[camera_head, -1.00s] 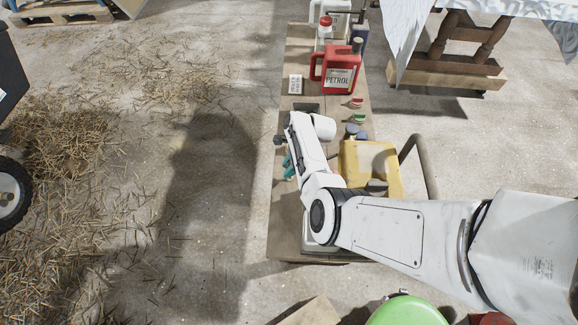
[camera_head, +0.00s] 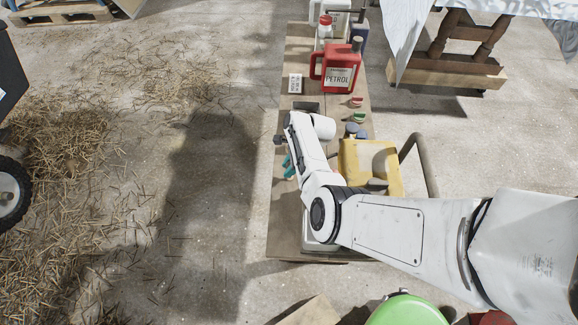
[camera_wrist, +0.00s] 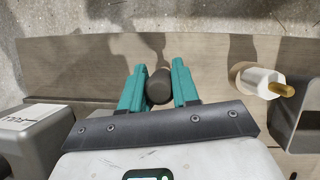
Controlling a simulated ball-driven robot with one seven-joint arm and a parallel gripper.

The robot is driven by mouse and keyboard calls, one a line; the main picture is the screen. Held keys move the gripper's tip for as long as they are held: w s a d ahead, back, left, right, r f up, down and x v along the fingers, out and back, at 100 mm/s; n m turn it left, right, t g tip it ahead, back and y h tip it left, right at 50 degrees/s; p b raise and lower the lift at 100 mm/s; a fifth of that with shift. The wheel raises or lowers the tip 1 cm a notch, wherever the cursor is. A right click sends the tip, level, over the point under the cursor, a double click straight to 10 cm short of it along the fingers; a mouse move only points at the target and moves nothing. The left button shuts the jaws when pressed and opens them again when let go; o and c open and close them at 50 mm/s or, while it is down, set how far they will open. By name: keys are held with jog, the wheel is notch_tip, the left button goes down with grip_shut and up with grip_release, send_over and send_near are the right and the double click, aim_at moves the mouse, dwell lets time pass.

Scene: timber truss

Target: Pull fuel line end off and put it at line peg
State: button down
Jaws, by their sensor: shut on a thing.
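My gripper (camera_wrist: 158,72) has two teal fingers, shut on a dark rounded piece, which I take as the fuel line end (camera_wrist: 159,88). The rest of the line is hidden. A white fitting with a brass tip (camera_wrist: 262,82) stands right of the fingers in the wrist view, apart from them; I cannot tell whether it is the line peg. In the head view my gripper (camera_head: 289,165) is partly hidden by my arm, over the left side of the board, beside the yellow machine (camera_head: 370,160).
The long wooden board (camera_head: 285,215) carries a red petrol can (camera_head: 340,68), a small white label block (camera_head: 295,83) and red and green caps. In the wrist view a grey labelled block (camera_wrist: 35,130) stands at left. Open concrete floor lies left of the board.

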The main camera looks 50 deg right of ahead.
jog(key=shift+f+b, duration=1.2)
jog(key=shift+f, duration=0.35)
jog(key=c, duration=0.8)
grip_release()
jog(key=shift+o, duration=0.2)
jog(key=p+v, duration=0.3)
jog(key=v, duration=0.8)
jog(key=shift+a, duration=0.1)
